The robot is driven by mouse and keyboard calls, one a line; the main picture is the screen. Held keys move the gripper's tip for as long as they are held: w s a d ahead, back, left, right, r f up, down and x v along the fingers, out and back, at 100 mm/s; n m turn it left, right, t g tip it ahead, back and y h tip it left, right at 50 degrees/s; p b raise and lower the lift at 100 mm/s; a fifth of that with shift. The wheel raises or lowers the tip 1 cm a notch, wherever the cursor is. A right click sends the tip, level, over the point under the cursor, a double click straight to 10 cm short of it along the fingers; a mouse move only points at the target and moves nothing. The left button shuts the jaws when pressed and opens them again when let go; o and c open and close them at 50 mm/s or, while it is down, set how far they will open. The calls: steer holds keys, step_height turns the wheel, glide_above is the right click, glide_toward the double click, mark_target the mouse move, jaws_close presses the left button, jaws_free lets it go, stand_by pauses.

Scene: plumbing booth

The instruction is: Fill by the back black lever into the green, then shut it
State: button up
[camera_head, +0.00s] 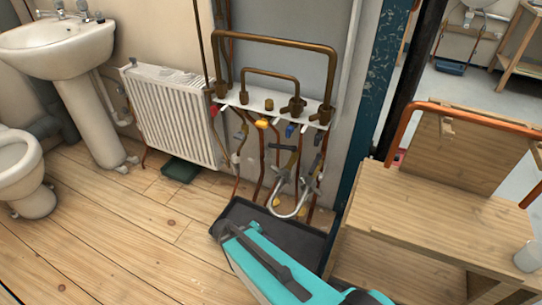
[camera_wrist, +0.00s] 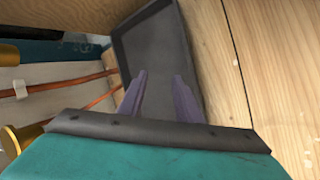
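In the head view a row of valves with small coloured levers sits on a white bracket (camera_head: 262,101) below brass pipes. A dark lever (camera_head: 283,147) lies across the pipes lower down; which one is the back black lever I cannot tell. A dark green tray (camera_head: 181,170) lies on the floor under the radiator. My gripper (camera_wrist: 158,92) shows in the wrist view with its two purple-grey fingers apart and nothing between them. It points over a black tray (camera_wrist: 180,50) on the floor, which also shows in the head view (camera_head: 262,218).
A white radiator (camera_head: 172,112), a washbasin (camera_head: 60,42) and a toilet (camera_head: 22,175) stand at left. A wooden bench (camera_head: 425,210) stands at right beside a dark blue post (camera_head: 376,90). A pale curved pipe (camera_head: 290,212) hangs over the black tray. The wooden floor at left is clear.

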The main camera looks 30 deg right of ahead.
steer(key=s+a+f+g+y+b, duration=0.1)
steer(key=s+a+f+y, duration=0.1)
steer(key=s, duration=0.4)
steer(key=s+a+f+m+g+y+b, duration=0.1)
steer(key=s+a+f+g+y, duration=0.1)
steer(key=s+f, duration=0.4)
steer(key=s+a+f+m+g+y, duration=0.1)
steer(key=s+a+f+y, duration=0.3)
steer(key=s+a+f, duration=0.1)
steer(key=shift+s+a+f+g+b, duration=0.35)
steer(key=shift+s+f+g+b, duration=0.05)
steer(key=shift+s+f, duration=0.15)
steer(key=shift+s+a, duration=0.2)
steer(key=shift+a, duration=0.05)
steer(key=shift+s, duration=0.15)
